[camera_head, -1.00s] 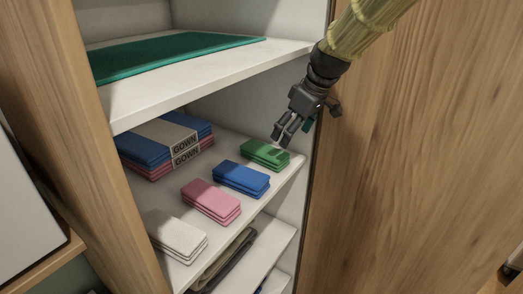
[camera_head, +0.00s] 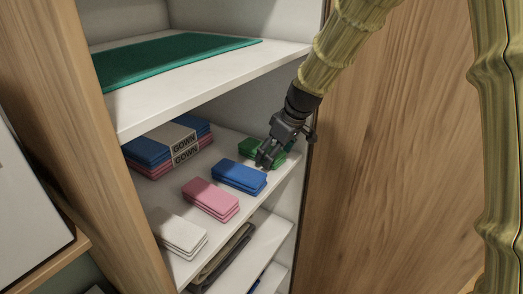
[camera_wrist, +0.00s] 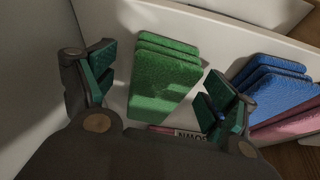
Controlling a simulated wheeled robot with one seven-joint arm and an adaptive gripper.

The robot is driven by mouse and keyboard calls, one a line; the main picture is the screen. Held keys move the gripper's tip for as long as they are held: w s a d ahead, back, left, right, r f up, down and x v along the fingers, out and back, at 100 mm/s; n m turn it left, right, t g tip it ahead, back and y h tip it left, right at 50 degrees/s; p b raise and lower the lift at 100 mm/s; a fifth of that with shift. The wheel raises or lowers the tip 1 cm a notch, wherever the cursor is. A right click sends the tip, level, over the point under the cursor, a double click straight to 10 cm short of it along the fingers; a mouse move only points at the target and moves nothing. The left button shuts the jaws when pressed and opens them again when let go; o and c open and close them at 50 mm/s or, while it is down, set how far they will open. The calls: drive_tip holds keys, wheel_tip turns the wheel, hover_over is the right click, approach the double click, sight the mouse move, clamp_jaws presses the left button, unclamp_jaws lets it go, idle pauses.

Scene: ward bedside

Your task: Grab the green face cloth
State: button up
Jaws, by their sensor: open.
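The green face cloth (camera_head: 249,147) is a small folded stack at the right end of the middle shelf (camera_head: 226,219). My gripper (camera_head: 268,157) is in front of it in the head view and hides part of it. In the wrist view the green face cloth (camera_wrist: 163,80) lies between and just beyond the two open fingers of my gripper (camera_wrist: 158,92). One finger is on each side of it, with a gap showing on both sides. The gripper holds nothing.
A folded blue cloth (camera_head: 240,177) lies close beside the green one, then a pink cloth (camera_head: 211,199) and a white cloth (camera_head: 178,234). Gown packs (camera_head: 150,153) lie behind. The upper shelf (camera_head: 203,75) overhangs, and a wooden door (camera_head: 405,165) stands at right.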

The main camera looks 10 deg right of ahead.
drive_tip(key=shift+s+f, duration=0.1)
drive_tip(key=shift+f, duration=0.15)
drive_tip(key=shift+a, duration=0.1)
drive_tip(key=shift+f, duration=0.1)
drive_tip(key=shift+c, duration=0.2)
drive_tip(key=c, duration=1)
